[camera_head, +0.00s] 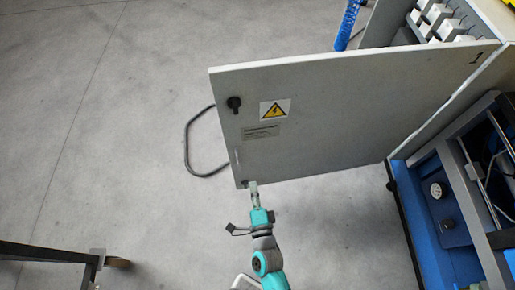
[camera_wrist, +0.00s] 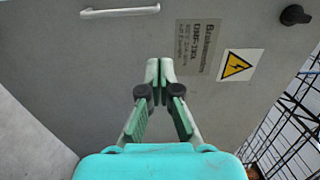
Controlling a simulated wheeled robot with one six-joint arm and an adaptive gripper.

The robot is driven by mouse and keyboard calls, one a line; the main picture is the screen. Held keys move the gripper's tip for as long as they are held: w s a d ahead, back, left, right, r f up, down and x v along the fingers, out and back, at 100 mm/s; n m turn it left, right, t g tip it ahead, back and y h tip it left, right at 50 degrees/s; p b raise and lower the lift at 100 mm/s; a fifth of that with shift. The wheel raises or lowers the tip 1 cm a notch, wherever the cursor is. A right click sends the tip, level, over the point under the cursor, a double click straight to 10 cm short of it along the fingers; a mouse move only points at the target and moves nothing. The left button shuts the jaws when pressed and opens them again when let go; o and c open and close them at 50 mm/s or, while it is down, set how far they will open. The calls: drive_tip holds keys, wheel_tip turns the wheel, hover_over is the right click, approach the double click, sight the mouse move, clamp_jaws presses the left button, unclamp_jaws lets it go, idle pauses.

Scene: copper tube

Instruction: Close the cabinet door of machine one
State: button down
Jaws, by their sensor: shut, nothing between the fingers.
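The grey cabinet door (camera_head: 350,110) of machine one stands wide open in the head view, with a black knob (camera_head: 234,103), a yellow warning sign (camera_head: 274,110) and a "1" at its upper right. My gripper (camera_head: 252,186) is at the door's lower left corner, in front of its outer face. In the wrist view my gripper (camera_wrist: 160,70) is shut and empty, its tips close to or against the door panel (camera_wrist: 120,50); I cannot tell if they touch. A white handle (camera_wrist: 120,11), the warning sign (camera_wrist: 237,66) and the knob (camera_wrist: 295,15) also show there.
The open cabinet (camera_head: 440,22) with white components is behind the door at the upper right. A blue machine frame (camera_head: 435,225) with a gauge stands at the right. A black cable (camera_head: 188,145) loops on the floor. A dark frame (camera_head: 45,252) is at the lower left. The left floor is clear.

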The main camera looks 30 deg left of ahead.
sight(245, 145)
drive_tip(key=x, duration=1.4)
drive_tip(key=shift+w+a, duration=0.1)
